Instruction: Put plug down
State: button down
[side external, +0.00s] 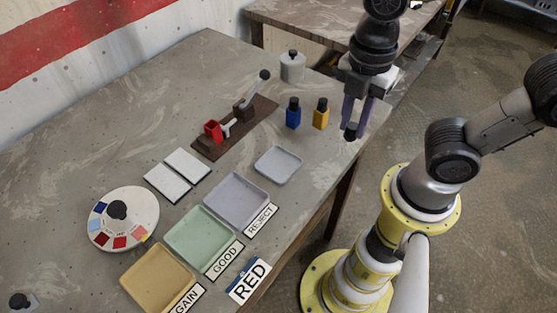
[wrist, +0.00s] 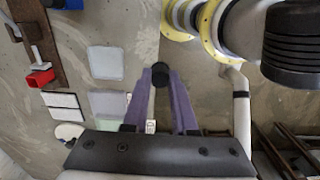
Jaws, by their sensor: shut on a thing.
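My gripper (side external: 354,122) is shut on a small dark plug (side external: 350,135) near the right edge of the table in the side view. In the wrist view the plug (wrist: 160,68) shows as a black round end between the purple fingertips (wrist: 162,80); the rest of it is hidden. The plug appears held above the tabletop, but its exact height cannot be told. A blue block with a black top (side external: 293,115) and a yellow block with a black top (side external: 321,115) stand upright to the left of my gripper.
A small grey tray (side external: 278,166) is nearby. Purple REJECT (side external: 237,199), green GOOD (side external: 198,238) and yellow (side external: 157,277) trays line the front edge. A brown fixture with a red part (side external: 213,129), white pads (side external: 187,163), a colour dial (side external: 122,228) and a grey jar (side external: 292,66) stand behind.

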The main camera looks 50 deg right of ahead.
jog(key=w+a+f, duration=0.1)
jog(key=w+f, duration=0.2)
jog(key=w, duration=0.1)
jog(key=w+a+f, duration=0.2)
jog(key=w, duration=0.2)
jog(key=w+a+f, duration=0.1)
jog(key=w+f, duration=0.2)
jog(key=w, duration=0.1)
jog(key=shift+a+f, duration=0.3)
jog(key=shift+a, duration=0.1)
jog(key=shift+w+a+f, duration=0.1)
jog(key=shift+w+f, duration=0.1)
jog(key=shift+f, duration=0.8)
jog(key=shift+w+a+f, duration=0.1)
jog(key=shift+w+f, duration=0.1)
jog(key=shift+f, duration=0.8)
jog(key=shift+f, duration=0.15)
jog(key=c, duration=0.7)
grip_release()
